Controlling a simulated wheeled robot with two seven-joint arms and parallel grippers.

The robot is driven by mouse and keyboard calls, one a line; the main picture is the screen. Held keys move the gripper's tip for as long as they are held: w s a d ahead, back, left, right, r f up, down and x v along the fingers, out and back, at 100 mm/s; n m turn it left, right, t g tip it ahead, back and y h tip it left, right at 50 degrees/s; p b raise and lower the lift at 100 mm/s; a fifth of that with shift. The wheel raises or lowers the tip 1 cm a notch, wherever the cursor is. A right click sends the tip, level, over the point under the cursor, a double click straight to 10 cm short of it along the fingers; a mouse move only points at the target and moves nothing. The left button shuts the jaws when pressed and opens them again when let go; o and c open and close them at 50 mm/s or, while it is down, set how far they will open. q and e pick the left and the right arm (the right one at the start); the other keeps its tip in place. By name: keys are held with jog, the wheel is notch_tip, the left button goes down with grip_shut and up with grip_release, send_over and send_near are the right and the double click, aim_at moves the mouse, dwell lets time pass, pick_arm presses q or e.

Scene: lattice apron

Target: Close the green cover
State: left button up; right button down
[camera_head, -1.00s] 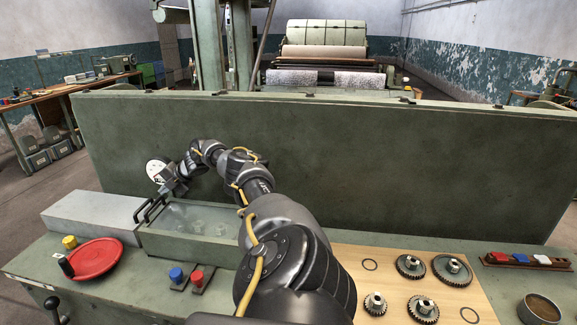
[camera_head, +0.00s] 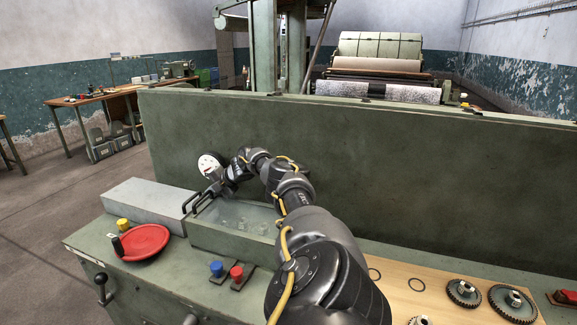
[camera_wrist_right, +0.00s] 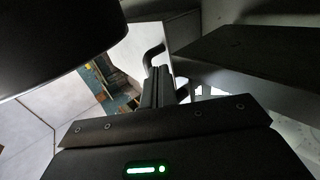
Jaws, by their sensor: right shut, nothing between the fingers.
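The green cover (camera_head: 215,238) is a low green box shape with a clear window, and blurred pale parts show through the window. My right gripper (camera_head: 218,188) is shut and empty at the far side of these handles. In the right wrist view the shut fingers (camera_wrist_right: 158,88) are close to a black handle (camera_wrist_right: 152,53); I cannot tell whether they touch it. My right arm hides the cover's right end. My left gripper is not in view.
A grey box (camera_head: 150,198) lies left of the cover. A tall green panel (camera_head: 350,150) rises behind, with a white dial (camera_head: 211,165). In front are a red dish (camera_head: 145,240), a blue knob (camera_head: 216,268), a red knob (camera_head: 237,272); gears (camera_head: 463,292) lie right.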

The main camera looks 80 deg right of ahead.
notch_tip(320, 180, up, 4)
jog(key=p, duration=0.2)
jog(key=shift+d+p, duration=0.1)
jog(key=shift+p, duration=0.2)
notch_tip(320, 180, up, 10)
jog(key=shift+f+b, duration=0.25)
jog(key=shift+b, duration=0.1)
